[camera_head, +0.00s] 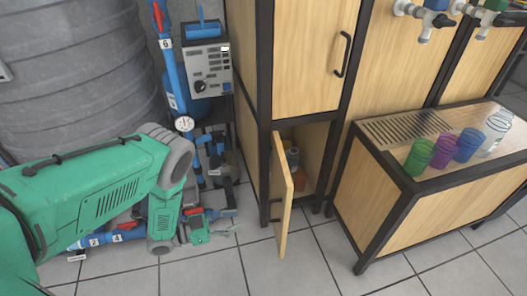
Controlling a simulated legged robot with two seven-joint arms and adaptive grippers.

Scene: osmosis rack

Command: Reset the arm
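My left arm (90,190) is green and grey and reaches in from the left, its forearm bending down toward the floor-level pipes. My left gripper (226,222) is small in the view, low in front of the pipework. Its fingers look apart with nothing between them. Red valve handles and blue pipe lie close by it, and I cannot tell whether it touches them. My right gripper is not in view.
A large grey tank (75,70) and blue piping (172,60) with a gauge (184,124) stand behind my arm. A lower cabinet door (283,195) hangs open. Several coloured cups (445,150) stand on the bench at right. Floor tiles (320,260) in front are clear.

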